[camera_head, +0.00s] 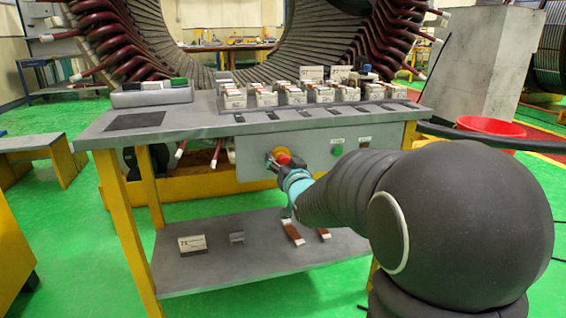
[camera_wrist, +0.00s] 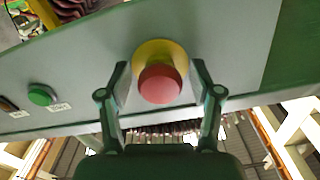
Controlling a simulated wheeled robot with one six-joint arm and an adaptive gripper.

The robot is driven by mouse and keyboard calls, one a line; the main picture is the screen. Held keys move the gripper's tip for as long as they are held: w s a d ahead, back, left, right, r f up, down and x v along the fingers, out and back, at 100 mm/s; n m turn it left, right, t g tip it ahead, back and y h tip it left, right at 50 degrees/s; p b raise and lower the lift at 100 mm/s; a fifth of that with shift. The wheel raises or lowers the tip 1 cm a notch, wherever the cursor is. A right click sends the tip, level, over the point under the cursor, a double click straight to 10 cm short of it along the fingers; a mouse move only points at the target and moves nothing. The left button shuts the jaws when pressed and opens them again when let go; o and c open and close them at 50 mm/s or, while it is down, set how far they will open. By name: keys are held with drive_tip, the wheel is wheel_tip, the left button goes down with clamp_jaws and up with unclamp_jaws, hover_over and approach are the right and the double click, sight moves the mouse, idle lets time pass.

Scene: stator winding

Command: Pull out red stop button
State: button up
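The red stop button (camera_head: 283,159) sits on a yellow round base (camera_head: 273,163) on the grey front panel (camera_head: 307,150) of the workbench. In the wrist view the red button (camera_wrist: 160,84) is in the middle, with its yellow base (camera_wrist: 157,52) behind it. My gripper (camera_wrist: 160,80) is open, with one finger on each side of the button. A gap shows between each finger and the button. In the head view my gripper (camera_head: 285,170) is at the button, partly hidden by my arm.
A green button (camera_head: 337,150) is on the same panel, right of the red one. The bench top (camera_head: 205,121) holds a row of labelled bins (camera_head: 293,96). A lower shelf (camera_head: 265,250) carries a few small parts. A red tub (camera_head: 490,127) stands at the right.

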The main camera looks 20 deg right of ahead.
clamp_jaws()
drive_tip(key=shift+s+f+b, duration=0.15)
drive_tip(key=shift+b, duration=0.3)
drive_tip(key=shift+s+b, duration=0.3)
drive_tip(key=shift+b, duration=0.25)
drive_tip(key=shift+o, duration=1.2)
unclamp_jaws()
drive_tip(key=shift+s, duration=0.1)
drive_tip(key=s, duration=1.2)
